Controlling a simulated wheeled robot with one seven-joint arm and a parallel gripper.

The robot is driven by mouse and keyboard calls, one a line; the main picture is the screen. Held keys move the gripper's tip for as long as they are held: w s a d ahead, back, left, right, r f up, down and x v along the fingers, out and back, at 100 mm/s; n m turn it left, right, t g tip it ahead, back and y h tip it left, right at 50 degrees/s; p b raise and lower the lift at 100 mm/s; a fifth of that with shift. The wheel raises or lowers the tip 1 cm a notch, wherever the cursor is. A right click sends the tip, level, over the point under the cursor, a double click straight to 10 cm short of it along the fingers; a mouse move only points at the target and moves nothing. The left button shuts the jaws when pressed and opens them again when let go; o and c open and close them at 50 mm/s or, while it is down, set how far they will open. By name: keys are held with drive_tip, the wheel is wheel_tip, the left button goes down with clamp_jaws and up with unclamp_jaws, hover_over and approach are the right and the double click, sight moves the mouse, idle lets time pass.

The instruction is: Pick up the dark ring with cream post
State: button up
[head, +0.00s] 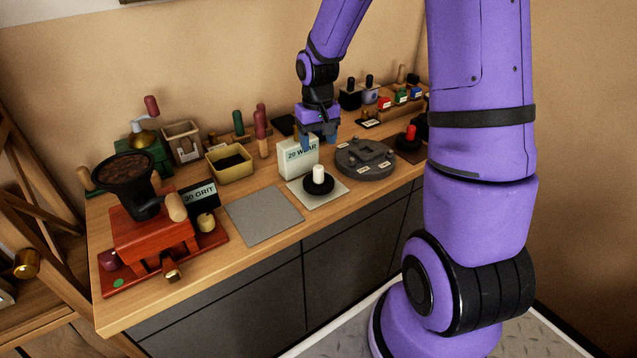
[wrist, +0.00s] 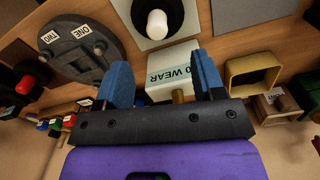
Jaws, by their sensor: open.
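The dark ring with cream post (head: 318,187) sits upright on a pale square plate (head: 297,200) near the counter's front edge. In the wrist view its cream post (wrist: 157,24) shows at the top, with the dark ring partly cut off by the frame edge. My gripper (head: 319,141) is open and empty, above and behind the ring, over the white box marked "20 WEAR" (head: 291,160). In the wrist view my gripper (wrist: 161,75) has its blue fingers spread, with the white box (wrist: 155,88) showing between them. The fingers are apart from the ring.
A round grey fixture (head: 366,158) stands right of the ring, and a flat grey plate (head: 262,216) lies to its left. A yellow bin (head: 229,162) and a red grinder (head: 150,240) stand further left. Several small knobbed items line the back.

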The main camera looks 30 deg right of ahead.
sight(318, 167)
wheel_tip(318, 167, down, 6)
drive_tip(key=shift+w+d+f, duration=0.3)
drive_tip(key=shift+f, duration=1.2)
drive_tip(key=shift+w+d+f, duration=0.1)
drive_tip(key=shift+w+f, duration=0.05)
drive_tip(key=shift+f, duration=1.15)
drive_tip(key=shift+c, duration=0.4)
clamp_jaws()
